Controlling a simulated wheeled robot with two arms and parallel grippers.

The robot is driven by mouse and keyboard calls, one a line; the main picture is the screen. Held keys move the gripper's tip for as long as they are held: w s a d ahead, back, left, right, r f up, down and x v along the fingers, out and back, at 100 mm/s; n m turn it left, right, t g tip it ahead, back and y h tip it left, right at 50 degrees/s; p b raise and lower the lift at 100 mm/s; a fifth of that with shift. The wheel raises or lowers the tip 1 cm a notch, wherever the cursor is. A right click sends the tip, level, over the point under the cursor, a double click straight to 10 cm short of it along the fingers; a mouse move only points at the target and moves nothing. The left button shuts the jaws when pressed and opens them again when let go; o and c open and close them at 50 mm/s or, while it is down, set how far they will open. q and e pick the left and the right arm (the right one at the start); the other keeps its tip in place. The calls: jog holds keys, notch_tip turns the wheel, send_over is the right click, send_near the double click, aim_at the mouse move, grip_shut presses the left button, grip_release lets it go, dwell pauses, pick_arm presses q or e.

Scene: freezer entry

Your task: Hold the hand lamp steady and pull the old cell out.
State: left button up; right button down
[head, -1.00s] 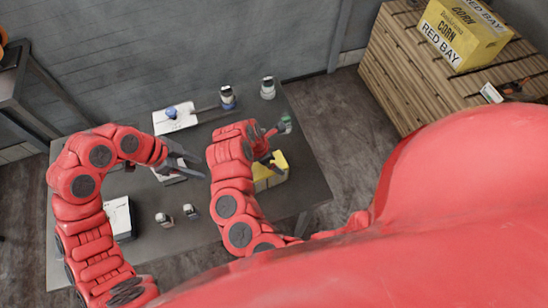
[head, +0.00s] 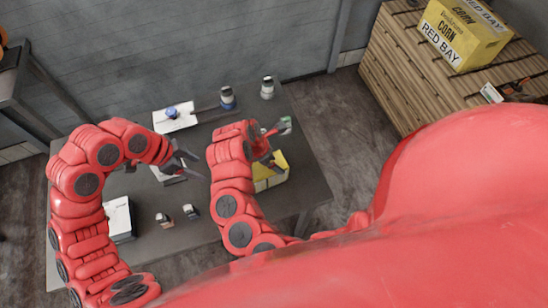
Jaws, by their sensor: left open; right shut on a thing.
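My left gripper (head: 194,168) is open, with its dark fingers apart over the middle of the dark table and nothing seen between them. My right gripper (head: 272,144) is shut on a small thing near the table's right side. Its fingers and wrist largely hide what they hold; I take it for the hand lamp, but cannot make out its shape. A small green-ended item (head: 286,124) shows just beyond these fingers; I cannot tell whether it is part of the held thing. Two small pale-and-dark pieces (head: 164,220) (head: 190,212) stand at the front; which is a cell is unclear.
A wooden crate (head: 395,85) stands at the right.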

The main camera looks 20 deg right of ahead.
pick_arm(q)
jog(key=x, duration=1.2)
grip_shut()
dwell(0.3)
